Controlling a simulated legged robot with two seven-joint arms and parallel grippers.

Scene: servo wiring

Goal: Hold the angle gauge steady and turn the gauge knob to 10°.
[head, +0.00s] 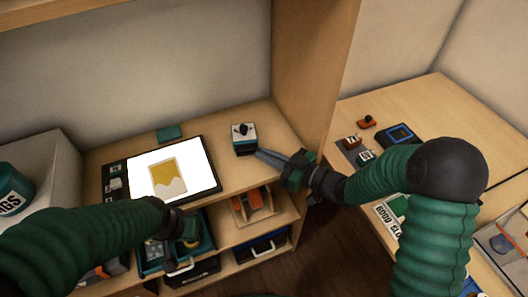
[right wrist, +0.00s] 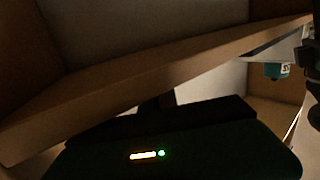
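The angle gauge (head: 244,139) looks like a small white and teal box with a black knob (head: 242,129) on top. It stands upright on the desk, right of the tablet, in the head view. The angle on its scale is too small to read. My right gripper (head: 259,153) points left, its grey fingertips close to the gauge's lower right corner. I cannot tell if they touch it, or how far the fingers are apart. My left gripper (head: 187,236) is low in front of the tablet, away from the gauge. Its fingers are unclear.
A tablet (head: 203,155) with a bright screen lies left of the gauge. A teal block (head: 169,133) lies behind it. An upright wooden panel (head: 305,80) rises to the right. Shelves with bins are below. The right-hand table (head: 440,95) holds several small parts.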

